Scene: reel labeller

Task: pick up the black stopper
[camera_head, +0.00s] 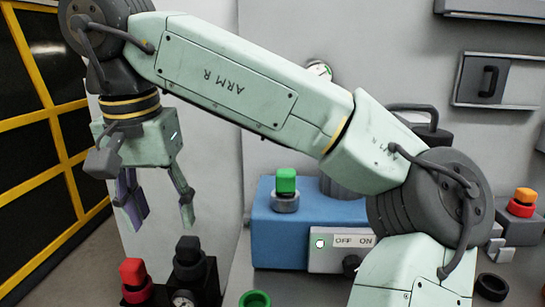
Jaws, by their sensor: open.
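What looks like the black stopper (188,251) stands upright on a dark block at the bottom left, just right of a red-topped stopper (133,271). Its dark colour blends into the block, so its lower edge is hard to make out. My gripper (160,212) hangs from my arm at the left, fingers pointing down. It is open, with nothing between its fingers. It appears in the picture above and slightly left of the black stopper, apart from it.
A blue box (275,245) with a green-topped part (286,180) and an OFF/ON switch panel (340,250) stands right of the gripper. A green ring (255,299) is at the bottom edge. A yellow-framed dark panel (45,120) lies left. A pale wall is behind.

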